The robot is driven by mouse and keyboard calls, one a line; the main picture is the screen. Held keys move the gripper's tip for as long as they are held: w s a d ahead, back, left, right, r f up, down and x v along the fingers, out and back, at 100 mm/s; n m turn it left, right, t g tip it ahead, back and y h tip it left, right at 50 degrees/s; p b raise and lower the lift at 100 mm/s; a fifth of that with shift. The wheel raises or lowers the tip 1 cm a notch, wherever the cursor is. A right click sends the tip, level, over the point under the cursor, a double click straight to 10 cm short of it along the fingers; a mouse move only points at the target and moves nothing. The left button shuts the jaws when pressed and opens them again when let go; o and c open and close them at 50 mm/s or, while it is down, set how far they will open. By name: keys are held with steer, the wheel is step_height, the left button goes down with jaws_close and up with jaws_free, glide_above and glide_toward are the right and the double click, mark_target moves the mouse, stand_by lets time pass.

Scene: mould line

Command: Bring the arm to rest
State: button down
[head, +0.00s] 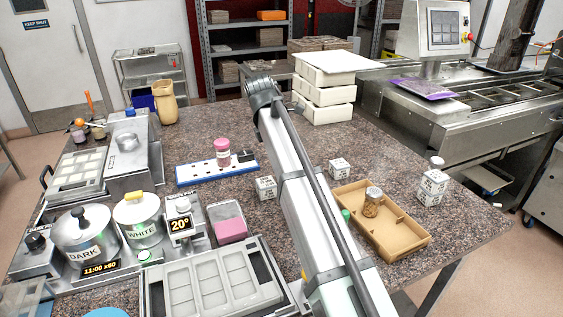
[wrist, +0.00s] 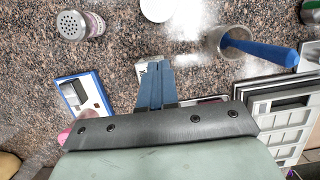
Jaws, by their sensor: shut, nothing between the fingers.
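My gripper (wrist: 155,68) shows in the wrist view as two blue fingers held together, with nothing between them. It is over the speckled counter (wrist: 120,45). A small pale block (wrist: 141,69) lies partly hidden behind the fingertips; I cannot tell its height below them. In the head view my arm crosses the middle of the counter (head: 290,125), and the gripper itself cannot be made out there.
The wrist view shows a shaker (wrist: 72,25), a metal cup (wrist: 214,40) with a blue-handled tool, white powder and a mould (wrist: 300,117). The head view shows white cubes (head: 265,188), a cardboard tray (head: 417,243), melting pots (head: 82,232) and stacked white boxes (head: 327,95).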

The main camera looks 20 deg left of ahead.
steer(key=shift+r, duration=0.45)
